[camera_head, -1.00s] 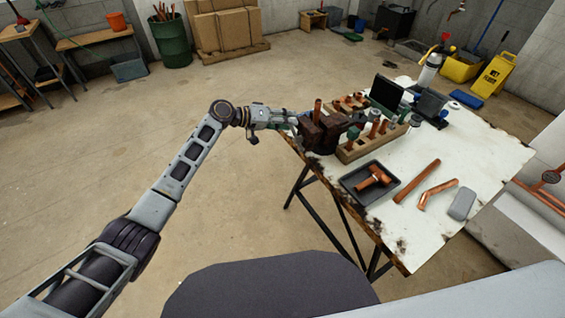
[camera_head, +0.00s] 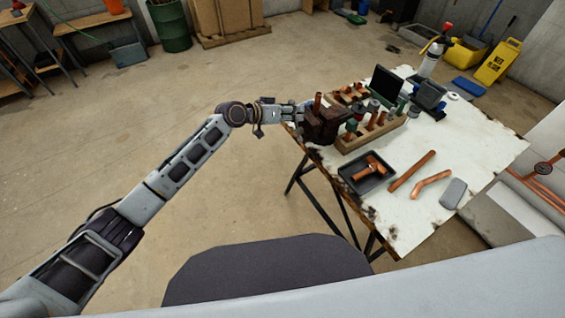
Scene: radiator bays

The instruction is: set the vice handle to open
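The vice (camera_head: 324,124) is a dark brown block at the near left edge of the white workbench (camera_head: 455,150). A copper pipe (camera_head: 318,102) stands upright at its jaws. My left gripper (camera_head: 295,113) is at the left side of the vice, at the bench edge. The vice handle is too small and hidden by the gripper to make out. I cannot tell whether the gripper's fingers are open or touch the handle. My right gripper is not in view.
A black tray (camera_head: 346,176) with a copper fitting lies in front of the vice. A wooden rack (camera_head: 385,132) with copper pieces stands right of it. Loose copper pipes (camera_head: 412,171) lie on the bench. The floor left of the bench is clear.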

